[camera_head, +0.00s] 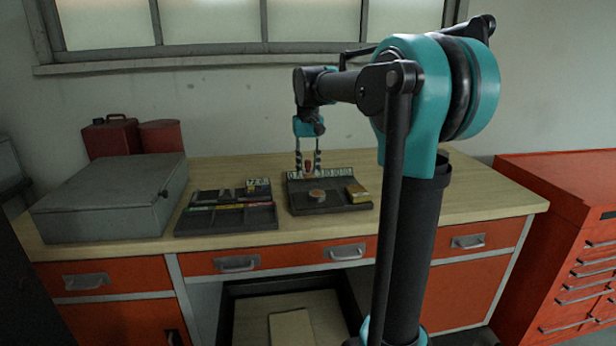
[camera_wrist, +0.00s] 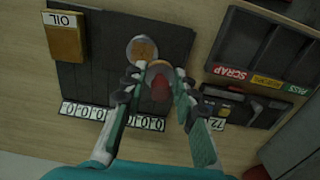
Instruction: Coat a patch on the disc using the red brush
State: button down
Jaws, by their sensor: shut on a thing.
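My gripper (camera_head: 307,168) is shut on the red brush (camera_head: 308,169), which is held roughly upright above the dark station tray (camera_head: 299,203). In the wrist view my gripper (camera_wrist: 159,82) has one finger on each side of the red brush (camera_wrist: 160,90). The disc (camera_head: 317,195) lies on the dark tray just below and in front of the brush. In the wrist view the disc (camera_wrist: 133,43) is pale and round with an orange-brown patch, and the brush overlaps its edge. Whether the brush touches it I cannot tell.
A yellow block marked OIL (camera_wrist: 66,42) sits on the dark tray, right of the disc in the head view. A digit strip (camera_wrist: 110,115) runs along the tray's back edge. A compartment tray (camera_head: 226,221) labelled SCRAP and PASS, and a grey case (camera_head: 108,195), stand left.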

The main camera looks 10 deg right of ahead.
jog(key=shift+r, duration=1.05)
